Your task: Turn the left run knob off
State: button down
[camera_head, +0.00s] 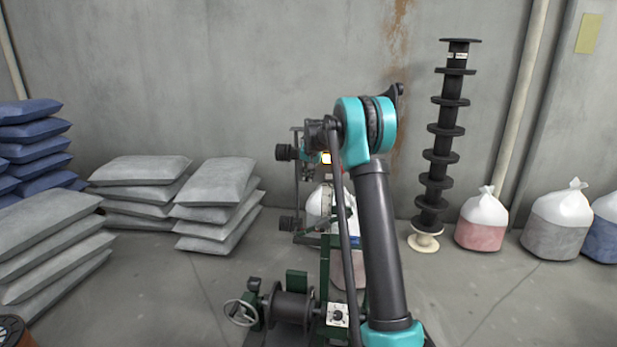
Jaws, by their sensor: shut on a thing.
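The green and black winding machine stands at the lower middle, with a dark spool (291,307) on it. A white control plate (337,314) with a round black knob is on its near part; I cannot tell whether this is the left run knob. My dark arm with teal joints rises in front and bends away from me. My gripper (310,183) appears small and dark beyond the arm, beside the upper machine frame. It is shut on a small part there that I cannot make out. My arm hides much of that area.
Grey sacks (215,185) and blue sacks (35,135) are stacked at left. A tall stack of black spools (441,155) stands by the back wall. Tied bags (484,220) sit at right. The floor at front right is clear. A handwheel (240,312) sticks out left of the machine.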

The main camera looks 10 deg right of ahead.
jog(key=h, duration=0.1)
jog(key=g+h, duration=0.1)
jog(key=h, duration=0.1)
jog(key=n+h, duration=0.1)
jog(key=h, duration=0.1)
jog(key=shift+w+a+g, duration=0.15)
jog(key=shift+a+g, duration=0.15)
jog(key=shift+a, duration=0.05)
jog(key=shift+f+n+g+h, duration=0.1)
jog(key=shift+n+g+h, duration=0.35)
jog(key=shift+h, duration=1.15)
jog(key=c, duration=1.6)
grip_release()
jog(key=shift+o, duration=0.2)
jog(key=v, duration=1.2)
jog(key=shift+a, duration=0.2)
jog(key=shift+f, duration=0.1)
